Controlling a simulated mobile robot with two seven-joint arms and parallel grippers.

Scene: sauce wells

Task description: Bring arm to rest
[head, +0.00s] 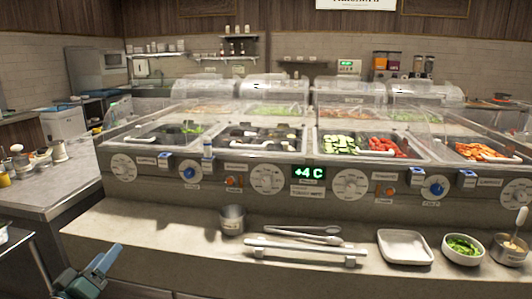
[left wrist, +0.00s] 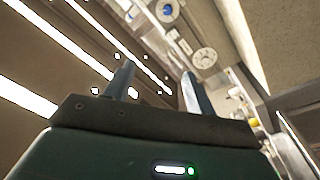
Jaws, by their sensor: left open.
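My left gripper (head: 104,262) is at the lower left of the head view, in front of the counter ledge's left end. Its bluish fingers point up and to the right. In the left wrist view the two fingers of my left gripper (left wrist: 157,80) stand apart with nothing between them. It touches nothing that I can see. My right gripper is not in either view.
A counter ledge (head: 180,235) holds a metal cup (head: 232,220), tongs (head: 305,237), a white tray (head: 405,246) and a bowl of greens (head: 463,248). Behind it stands a food counter with knobs (head: 350,185) and clear covers. A side table (head: 55,185) stands at left.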

